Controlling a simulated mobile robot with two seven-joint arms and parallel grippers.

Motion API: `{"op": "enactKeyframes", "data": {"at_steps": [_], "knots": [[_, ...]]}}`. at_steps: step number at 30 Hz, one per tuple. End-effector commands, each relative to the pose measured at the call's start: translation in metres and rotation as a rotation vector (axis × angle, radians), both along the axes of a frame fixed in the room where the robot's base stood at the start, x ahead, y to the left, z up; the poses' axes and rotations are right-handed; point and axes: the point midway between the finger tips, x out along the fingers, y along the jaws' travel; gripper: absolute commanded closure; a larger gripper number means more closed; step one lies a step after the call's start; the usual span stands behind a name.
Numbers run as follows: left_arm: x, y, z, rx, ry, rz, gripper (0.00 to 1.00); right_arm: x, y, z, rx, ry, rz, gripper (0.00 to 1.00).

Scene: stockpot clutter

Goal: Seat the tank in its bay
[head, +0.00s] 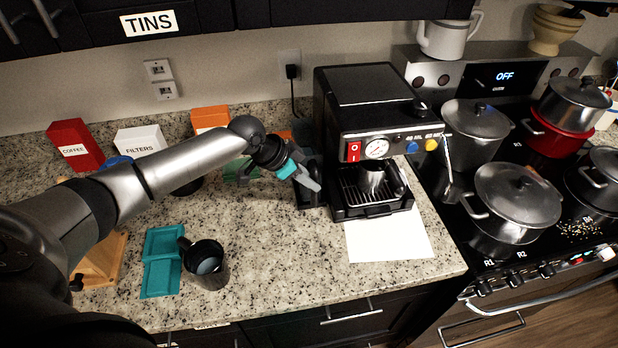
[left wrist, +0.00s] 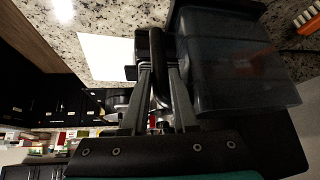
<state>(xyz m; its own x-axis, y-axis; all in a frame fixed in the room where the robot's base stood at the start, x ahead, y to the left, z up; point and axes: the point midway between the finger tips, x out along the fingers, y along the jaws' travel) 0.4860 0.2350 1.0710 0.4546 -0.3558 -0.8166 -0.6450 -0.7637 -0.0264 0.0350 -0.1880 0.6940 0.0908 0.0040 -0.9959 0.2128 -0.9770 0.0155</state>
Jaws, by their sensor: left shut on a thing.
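The coffee machine (head: 372,140) stands at the back centre of the counter, black and silver. The tank (left wrist: 235,75) is a smoky, see-through box that fills the right of the left wrist view. In the head view its dark body (head: 307,192) shows only partly, close against the machine's left side. My left gripper (head: 314,184) is shut on the tank's black handle (left wrist: 157,60), with a finger on each side of it (left wrist: 158,88). The bay is not clearly visible, and I cannot tell how far the tank is in it. My right gripper is out of view.
A white sheet (head: 388,238) lies before the machine. Coffee (head: 75,146) and filter boxes (head: 140,143) stand at the back. The stove with pots (head: 515,203) is right.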

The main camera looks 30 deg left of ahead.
Motion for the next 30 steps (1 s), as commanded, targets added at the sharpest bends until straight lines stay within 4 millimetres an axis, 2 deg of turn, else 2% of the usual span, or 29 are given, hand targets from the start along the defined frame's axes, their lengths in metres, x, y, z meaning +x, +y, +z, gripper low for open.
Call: {"op": "enactKeyframes", "data": {"at_steps": [27,28,30], "knots": [[0.002,0.000,-0.010,-0.001,-0.010,0.000,1.00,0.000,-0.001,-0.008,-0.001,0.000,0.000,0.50],[0.002,0.000,-0.009,-0.001,-0.010,0.000,0.70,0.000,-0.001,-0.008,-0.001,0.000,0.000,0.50],[0.002,0.000,-0.010,-0.001,-0.009,0.000,0.62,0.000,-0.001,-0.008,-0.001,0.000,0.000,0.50]]}}
